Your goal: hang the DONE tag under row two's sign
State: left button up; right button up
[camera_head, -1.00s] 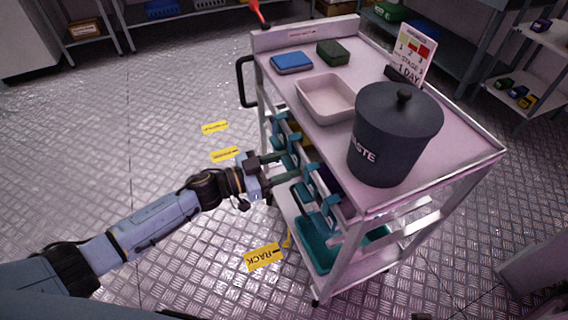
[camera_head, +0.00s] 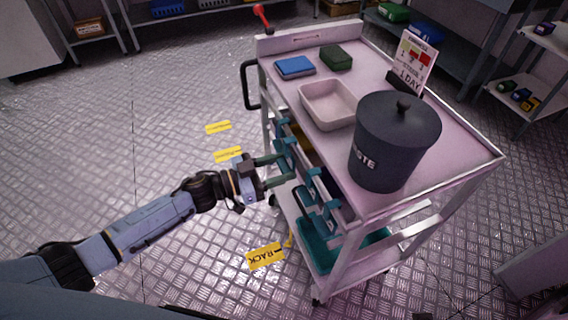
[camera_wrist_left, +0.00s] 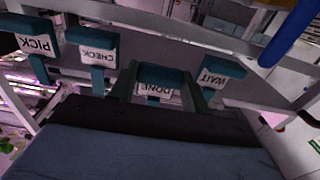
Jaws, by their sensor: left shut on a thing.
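The DONE tag (camera_wrist_left: 154,89), a white label on a teal holder, sits between the fingers of my left gripper (camera_wrist_left: 158,93) in the left wrist view. In the head view my left gripper (camera_head: 279,170) is shut at the cart's near side, beside the row of teal tags. A PICK tag (camera_wrist_left: 37,45) and a CHECK tag (camera_wrist_left: 97,56) are left of it, and a WAIT tag (camera_wrist_left: 213,79) is right. I cannot tell whether the DONE tag still touches its rail. I see no sign marked row two. My right gripper is out of view.
The cart (camera_head: 462,150) carries a dark waste bin (camera_head: 392,150), a pale tray (camera_head: 325,118), a blue box (camera_head: 295,67) and a green box (camera_head: 335,58). A yellow floor marker (camera_head: 265,256) reads RACK.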

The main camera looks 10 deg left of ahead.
pick_arm(q)
jog(key=shift+p+v, duration=0.75)
jog(key=shift+v, duration=1.75)
jog(key=shift+d, duration=0.1)
